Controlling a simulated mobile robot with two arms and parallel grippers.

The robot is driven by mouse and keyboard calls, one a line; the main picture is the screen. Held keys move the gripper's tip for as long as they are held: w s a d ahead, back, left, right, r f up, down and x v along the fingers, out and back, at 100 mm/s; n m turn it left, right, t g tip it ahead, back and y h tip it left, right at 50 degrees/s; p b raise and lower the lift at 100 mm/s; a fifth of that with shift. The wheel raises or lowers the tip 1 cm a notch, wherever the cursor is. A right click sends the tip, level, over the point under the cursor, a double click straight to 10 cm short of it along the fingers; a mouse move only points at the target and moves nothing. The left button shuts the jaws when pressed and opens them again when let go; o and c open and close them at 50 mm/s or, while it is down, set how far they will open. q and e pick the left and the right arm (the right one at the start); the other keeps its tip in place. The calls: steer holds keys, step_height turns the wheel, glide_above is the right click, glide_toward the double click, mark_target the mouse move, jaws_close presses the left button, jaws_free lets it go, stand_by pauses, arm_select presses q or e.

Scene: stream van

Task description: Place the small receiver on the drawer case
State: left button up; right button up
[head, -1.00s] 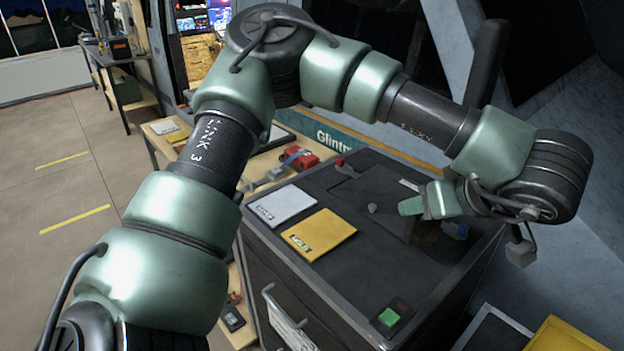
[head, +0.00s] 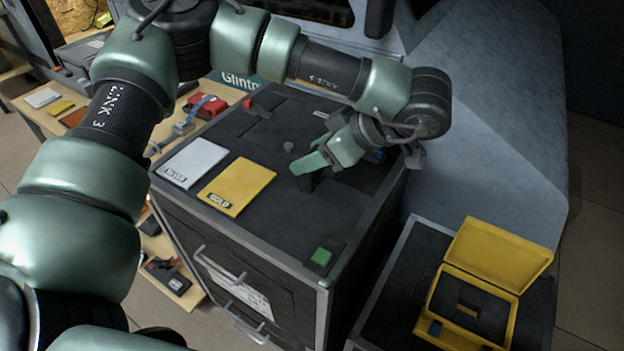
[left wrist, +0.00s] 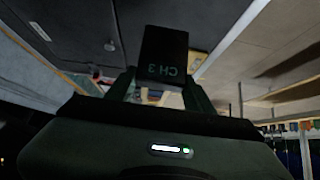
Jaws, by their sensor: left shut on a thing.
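The small receiver, a dark box marked "CH 3" (left wrist: 163,58), sits between the fingers of my left gripper in the left wrist view; its lettering appears upside down. In the head view my left gripper (head: 310,164) is shut on it above the top of the black drawer case (head: 285,215), right of the gold card. The receiver is mostly hidden there by the green fingers, and I cannot tell whether it touches the top. The drawer case has metal handles on its front. My right gripper is not in view.
On the case top lie a white card (head: 193,162) and a gold card (head: 237,186). A green button (head: 321,257) is near the front right corner, and a small knob (head: 288,147) stands near the gripper. An open yellow case (head: 500,250) rests at lower right. The front middle of the top is clear.

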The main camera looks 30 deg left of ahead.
mark_target(319, 181)
arm_select(q)
steer(key=shift+f, duration=1.8)
step_height(319, 181, down, 4)
steer(key=shift+r+p, duration=0.1)
steer(key=shift+p, duration=0.35)
steer(key=o, duration=1.5)
steer(key=shift+c, duration=0.2)
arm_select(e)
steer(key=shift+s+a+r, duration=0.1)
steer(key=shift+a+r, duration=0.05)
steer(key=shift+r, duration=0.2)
